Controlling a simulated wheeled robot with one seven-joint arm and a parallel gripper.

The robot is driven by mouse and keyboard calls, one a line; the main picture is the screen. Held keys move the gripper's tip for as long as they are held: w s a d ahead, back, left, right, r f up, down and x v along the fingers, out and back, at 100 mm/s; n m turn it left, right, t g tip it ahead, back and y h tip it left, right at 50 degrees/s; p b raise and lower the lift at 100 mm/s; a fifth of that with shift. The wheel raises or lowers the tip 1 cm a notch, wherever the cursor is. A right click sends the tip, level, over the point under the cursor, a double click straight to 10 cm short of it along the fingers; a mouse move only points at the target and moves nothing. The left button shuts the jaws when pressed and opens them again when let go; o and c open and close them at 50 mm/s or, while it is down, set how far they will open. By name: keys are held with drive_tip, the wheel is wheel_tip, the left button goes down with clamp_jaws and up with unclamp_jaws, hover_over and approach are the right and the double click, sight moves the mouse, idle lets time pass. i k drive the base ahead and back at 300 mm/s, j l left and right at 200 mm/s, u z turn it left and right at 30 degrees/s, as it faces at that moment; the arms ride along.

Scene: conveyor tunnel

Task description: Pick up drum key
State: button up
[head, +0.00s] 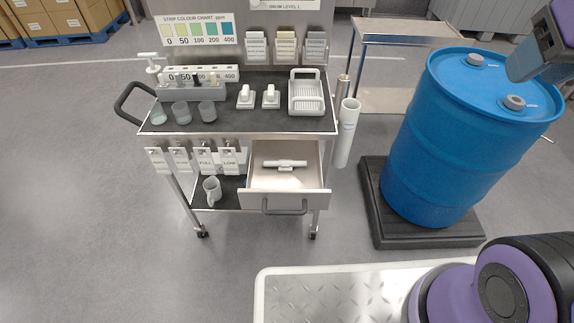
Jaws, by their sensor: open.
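A pale, T-shaped tool, which looks like the drum key (285,164), lies in the open drawer (262,181) of the steel trolley. Its long bar runs left to right, with a short piece at its middle. Nothing covers it. The blue drum (435,150) stands at the right on a black base, with two grey bungs on its lid. Part of my arm shows at the upper right, over the drum's lid, well away from the drawer. I make out no gripper fingers.
A white tube (346,132) stands right of the drawer. Floor left of the trolley is clear.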

sight(285, 165)
drive_tip(key=j+z, duration=0.35)
drive_tip(key=j, duration=0.75)
drive_tip(key=j+z, duration=0.3)
drive_tip(key=j, duration=0.75)
